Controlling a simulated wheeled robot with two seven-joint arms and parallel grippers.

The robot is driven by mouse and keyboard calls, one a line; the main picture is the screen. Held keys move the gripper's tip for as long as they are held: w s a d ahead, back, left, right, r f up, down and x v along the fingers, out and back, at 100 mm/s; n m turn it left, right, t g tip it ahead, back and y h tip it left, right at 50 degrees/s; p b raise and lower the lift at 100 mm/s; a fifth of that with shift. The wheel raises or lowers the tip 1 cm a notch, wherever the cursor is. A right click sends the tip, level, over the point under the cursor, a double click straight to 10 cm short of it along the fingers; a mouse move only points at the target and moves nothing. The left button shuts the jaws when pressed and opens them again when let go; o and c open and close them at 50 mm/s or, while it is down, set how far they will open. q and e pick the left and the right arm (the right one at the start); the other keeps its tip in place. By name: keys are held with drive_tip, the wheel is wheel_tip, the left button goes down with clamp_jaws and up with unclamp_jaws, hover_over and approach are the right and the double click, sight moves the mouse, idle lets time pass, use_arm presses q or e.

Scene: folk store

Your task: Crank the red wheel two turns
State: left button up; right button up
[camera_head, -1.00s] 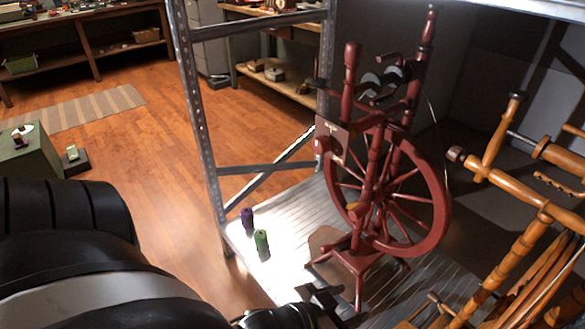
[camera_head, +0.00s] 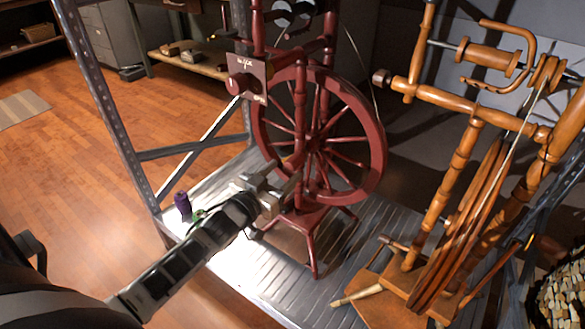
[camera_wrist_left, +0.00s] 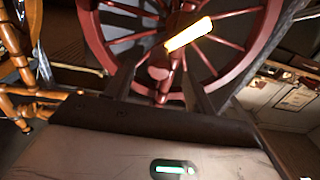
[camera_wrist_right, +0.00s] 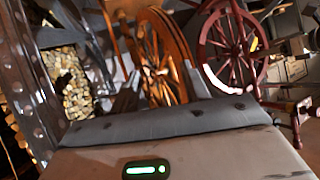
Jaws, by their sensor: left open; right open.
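The red wheel (camera_head: 377,152) is the spoked wheel of a dark red spinning wheel standing on a metal shelf. Its rim also shows in the left wrist view (camera_wrist_left: 92,38) and, farther off, in the right wrist view (camera_wrist_right: 204,60). A bright yellow handle (camera_wrist_left: 188,34) shows in front of the spokes in the left wrist view. My left gripper (camera_head: 286,188) is open in front of the wheel's lower left, its fingertips pointing toward the handle; the handle appears beyond the fingertips, and contact cannot be told. My right gripper (camera_wrist_right: 160,92) is open and empty, facing an orange wooden wheel.
An orange wooden spinning wheel (camera_head: 435,205) stands close on the right. A metal shelf post (camera_head: 112,115) rises at left. Open wooden floor lies beyond.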

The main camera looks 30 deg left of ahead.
sight(288, 168)
use_arm(q)
drive_tip(key=w+b, duration=0.1)
drive_tip(key=w, duration=0.1)
drive_tip(key=w+b, duration=0.1)
drive_tip(key=w, duration=0.1)
drive_tip(key=shift+w+d+f, duration=0.1)
drive_tip(key=shift+w+d, duration=0.1)
drive_tip(key=shift+w, duration=0.2)
drive_tip(key=c, duration=0.8)
drive_tip(key=shift+c, duration=0.2)
use_arm(e)
drive_tip(key=shift+g, duration=0.5)
drive_tip(key=f, duration=0.3)
drive_tip(key=a+f, duration=0.1)
drive_tip(key=shift+w+a+f, duration=0.1)
drive_tip(key=shift+w+f, duration=0.1)
drive_tip(key=shift+w, duration=0.15)
use_arm(q)
drive_tip(key=shift+o, duration=0.4)
drive_tip(key=shift+c, duration=1.2)
